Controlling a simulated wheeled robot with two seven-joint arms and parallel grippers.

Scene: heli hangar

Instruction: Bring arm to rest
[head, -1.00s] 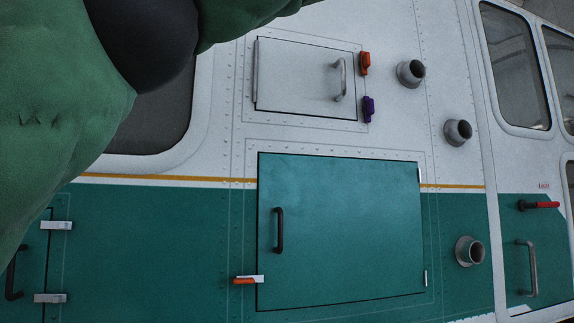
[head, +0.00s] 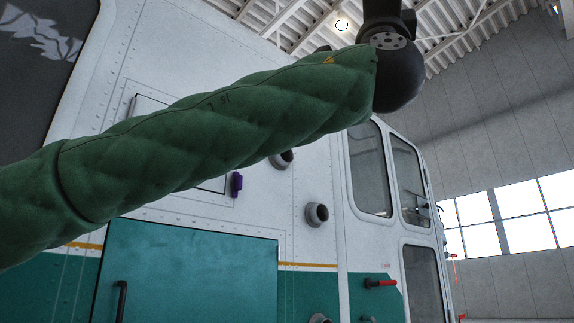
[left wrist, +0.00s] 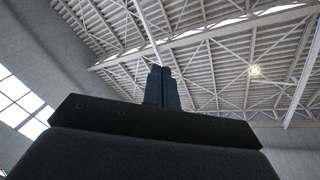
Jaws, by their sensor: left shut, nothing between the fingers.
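My left arm, in a green padded sleeve, crosses the head view from the lower left to the upper right and ends in a black wrist joint at the top. The left gripper itself is outside the head view. In the left wrist view my left gripper (left wrist: 160,88) points up at the hangar roof (left wrist: 215,70), its two dark fingers together with nothing between them. My right arm and gripper are in neither view.
The helicopter's white and teal side stands close ahead, with a teal hatch (head: 195,275), a purple latch (head: 236,184), a round port (head: 316,214) and a red handle (head: 380,283). My arm hides part of the upper hatch. Open hangar space lies right, before the windows (head: 510,215).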

